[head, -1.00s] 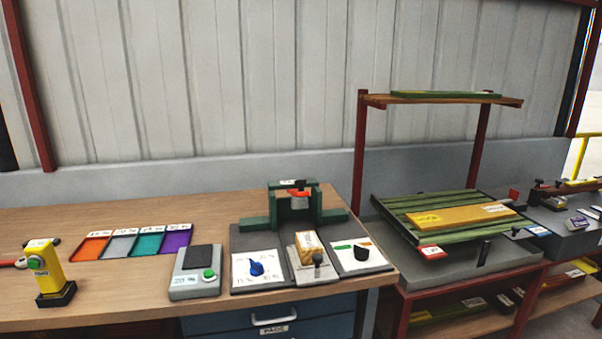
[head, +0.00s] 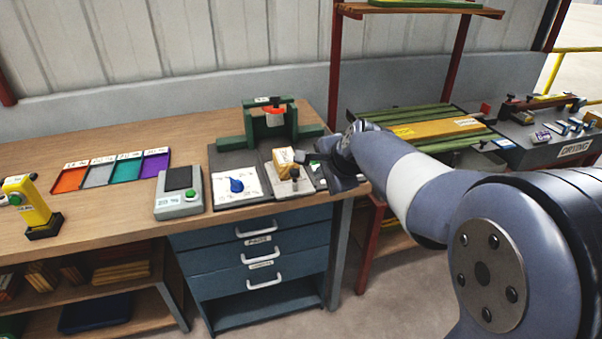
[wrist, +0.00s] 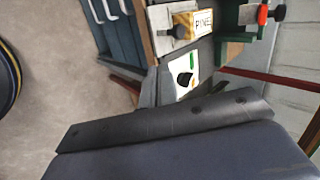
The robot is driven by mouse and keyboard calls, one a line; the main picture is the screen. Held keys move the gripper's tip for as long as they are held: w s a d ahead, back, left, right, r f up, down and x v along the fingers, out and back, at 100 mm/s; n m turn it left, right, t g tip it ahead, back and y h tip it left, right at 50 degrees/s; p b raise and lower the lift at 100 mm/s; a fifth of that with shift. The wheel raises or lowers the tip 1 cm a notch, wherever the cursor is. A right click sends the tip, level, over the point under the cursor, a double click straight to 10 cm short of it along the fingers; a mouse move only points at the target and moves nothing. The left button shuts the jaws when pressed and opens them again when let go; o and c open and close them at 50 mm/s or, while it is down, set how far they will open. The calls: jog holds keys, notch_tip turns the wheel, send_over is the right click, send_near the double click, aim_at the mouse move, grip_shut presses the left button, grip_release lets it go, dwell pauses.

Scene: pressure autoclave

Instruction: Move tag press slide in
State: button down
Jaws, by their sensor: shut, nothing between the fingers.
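The tag press (head: 272,122) is a green frame with a red-and-black part at its top, at the back of the bench. It also shows at the upper right of the wrist view (wrist: 262,32). Its pale slide (head: 288,193) extends in front of the press, with a black-topped knob (head: 295,173) near its front end. A wooden block (head: 284,160), marked PINE in the wrist view (wrist: 205,22), sits on the slide. My gripper (head: 303,157) is shut and empty, just right of the block and knob, above the black-dial panel. Whether it touches the block is unclear.
A white panel with a blue dial (head: 237,185) lies left of the slide. A black-dial panel (wrist: 186,78) lies on its other side, partly hidden by my arm. A grey scale (head: 178,203) and coloured trays (head: 112,170) stand farther left. Drawers (head: 262,275) are below.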

send_near(295, 179)
notch_tip(295, 179, down, 2)
jog(key=s, duration=0.1)
jog(key=shift+w+a+f+p, duration=0.15)
jog(key=shift+w+f, duration=0.1)
jog(key=shift+w, duration=0.45)
jog(key=shift+w+a+f+p, duration=0.1)
jog(key=shift+w+a+f, duration=0.15)
jog(key=shift+w, duration=0.4)
jog(key=shift+w+a+f+p, duration=0.1)
jog(key=shift+w+f+p, duration=0.1)
jog(key=shift+w, duration=0.5)
